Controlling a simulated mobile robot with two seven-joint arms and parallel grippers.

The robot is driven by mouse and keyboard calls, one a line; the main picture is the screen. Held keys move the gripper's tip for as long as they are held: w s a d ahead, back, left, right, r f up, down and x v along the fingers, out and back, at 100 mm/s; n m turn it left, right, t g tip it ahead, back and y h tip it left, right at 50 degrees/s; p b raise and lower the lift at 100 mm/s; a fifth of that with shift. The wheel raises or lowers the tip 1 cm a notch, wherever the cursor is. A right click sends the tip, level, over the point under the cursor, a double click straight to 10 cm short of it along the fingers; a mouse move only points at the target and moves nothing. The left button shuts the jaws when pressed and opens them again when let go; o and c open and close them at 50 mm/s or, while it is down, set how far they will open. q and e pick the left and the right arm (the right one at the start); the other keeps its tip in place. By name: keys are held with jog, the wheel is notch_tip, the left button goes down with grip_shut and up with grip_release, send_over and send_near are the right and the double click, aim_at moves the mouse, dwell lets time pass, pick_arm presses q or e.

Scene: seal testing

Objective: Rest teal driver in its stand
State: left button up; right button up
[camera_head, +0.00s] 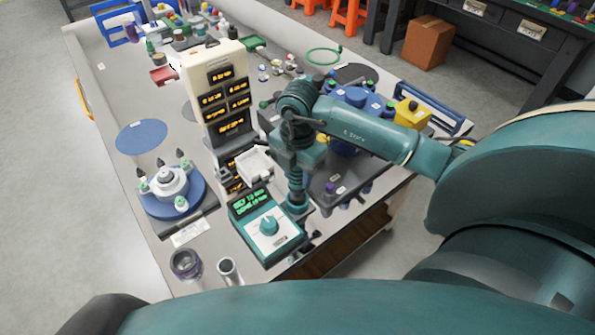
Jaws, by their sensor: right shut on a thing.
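My right arm, teal, reaches in from the right and bends down beside the teal control box. My right gripper (293,160) points downward and is shut on the teal driver (297,199), an upright, ribbed teal body. The driver's lower end is close to the right side of the control box (270,236); I cannot tell if it touches anything. A grey open tube (228,268) stands at the front edge, left of the box, and may be the stand; I cannot be sure. My left gripper is not in view.
A tall white tower with amber displays (222,90) stands behind the box. A blue round fixture with cones (172,192) is at left, and a purple-rimmed cup (185,264) at front. A blue disc (141,136) lies flat. Blue and yellow parts (411,114) crowd the right.

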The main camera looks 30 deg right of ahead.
pick_arm(q)
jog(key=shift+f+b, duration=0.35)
jog(key=shift+b, duration=0.05)
pick_arm(e)
jog(key=shift+f, duration=0.7)
dwell(0.6)
jog(key=o, duration=1.1)
jog(key=shift+o, duration=0.2)
jog(key=shift+f, duration=0.1)
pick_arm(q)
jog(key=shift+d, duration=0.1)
pick_arm(e)
notch_tip(320, 180, up, 2)
jog(key=shift+r+p, duration=0.25)
jog(key=shift+p, duration=0.75)
notch_tip(320, 180, up, 6)
jog(key=p, duration=0.4)
jog(key=shift+f, duration=0.1)
jog(key=shift+r+p, duration=0.45)
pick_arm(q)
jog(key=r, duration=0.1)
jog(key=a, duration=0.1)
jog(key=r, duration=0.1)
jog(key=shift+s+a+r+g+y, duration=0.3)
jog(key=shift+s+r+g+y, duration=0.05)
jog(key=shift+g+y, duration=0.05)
